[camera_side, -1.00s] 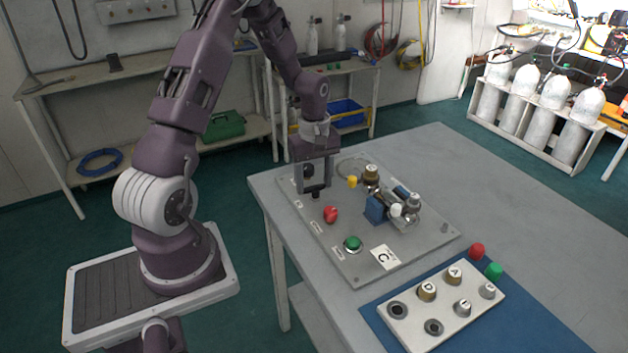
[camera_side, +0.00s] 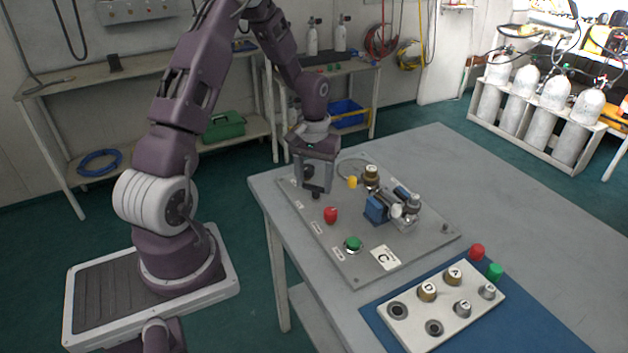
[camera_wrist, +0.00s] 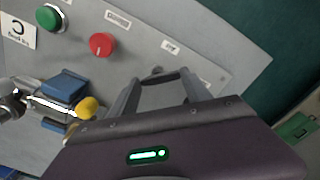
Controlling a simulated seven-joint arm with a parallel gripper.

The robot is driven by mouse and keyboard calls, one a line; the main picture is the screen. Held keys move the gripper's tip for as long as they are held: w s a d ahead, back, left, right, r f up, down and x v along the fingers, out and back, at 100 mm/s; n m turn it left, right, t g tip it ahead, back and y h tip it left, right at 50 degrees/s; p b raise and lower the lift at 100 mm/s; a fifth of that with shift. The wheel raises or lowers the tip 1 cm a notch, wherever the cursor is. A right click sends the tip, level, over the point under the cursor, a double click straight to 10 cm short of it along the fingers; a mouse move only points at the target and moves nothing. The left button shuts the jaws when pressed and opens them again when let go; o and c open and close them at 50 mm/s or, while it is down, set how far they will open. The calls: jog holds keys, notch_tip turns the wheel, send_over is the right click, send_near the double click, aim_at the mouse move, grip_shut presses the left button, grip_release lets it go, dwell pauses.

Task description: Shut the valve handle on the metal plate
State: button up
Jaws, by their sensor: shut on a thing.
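The metal plate (camera_side: 352,262) lies on the table. A small dark handle (camera_side: 316,195) sits near its far left corner, and I take it to be the valve handle. My gripper (camera_side: 314,188) points down over it and is shut on it. In the wrist view my gripper's fingers (camera_wrist: 160,82) stand either side of the dark handle, which is mostly hidden between them. I cannot tell from its shape how far the handle is turned.
A red knob (camera_side: 331,214) and a green button (camera_side: 353,243) sit along the same plate edge. A yellow knob (camera_side: 352,182), a brass cap (camera_side: 371,173) and blue-and-metal fittings (camera_side: 376,209) stand to the right. A white block (camera_side: 411,331) with several caps lies in front.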

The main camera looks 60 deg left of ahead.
jog(key=m, duration=0.4)
jog(key=shift+w, duration=0.1)
jog(key=shift+w+m, duration=0.1)
jog(key=shift+m, duration=1.8)
jog(key=shift+a+m, duration=0.1)
jog(key=shift+m, duration=0.2)
jog(key=o, duration=1.4)
jog(key=shift+c, duration=0.2)
jog(key=shift+r, duration=0.1)
